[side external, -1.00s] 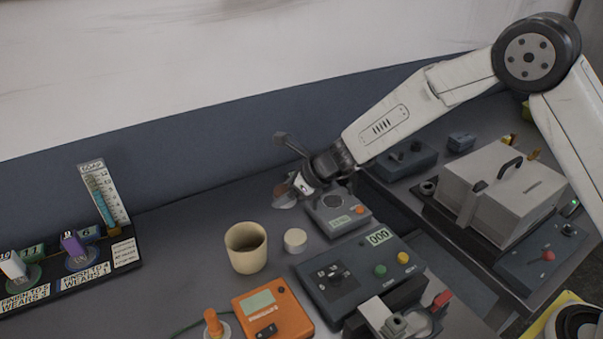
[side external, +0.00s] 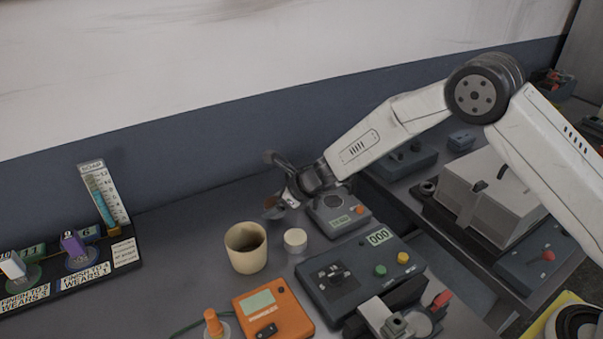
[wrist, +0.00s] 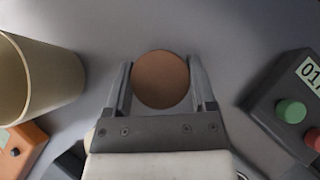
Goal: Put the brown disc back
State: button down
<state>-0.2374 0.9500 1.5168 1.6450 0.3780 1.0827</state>
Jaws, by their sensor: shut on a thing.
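The brown disc (wrist: 160,79) is flat and round and sits between the two fingers of my gripper (wrist: 160,85) in the wrist view. My gripper is shut on it, with a finger at each side. A small brown patch of the brown disc (side external: 272,201) shows there, mostly hidden by the fingers. I cannot tell whether the disc touches the bench.
A grey scale-like box (side external: 338,214) is close on the right, with a dark button box (side external: 360,272) nearer. An orange meter (side external: 272,312) is in front. Bench left of the gripper is clear.

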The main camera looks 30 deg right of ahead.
jog(key=shift+f, duration=0.75)
jog(key=shift+f, duration=0.15)
grip_release()
jog(key=shift+s+d+r, duration=0.3)
jog(key=shift+d+r, duration=0.05)
jog(key=shift+r, duration=0.25)
jog(key=v, duration=1)
jog(key=shift+s+d+r, duration=0.2)
jog(key=shift+r, duration=0.05)
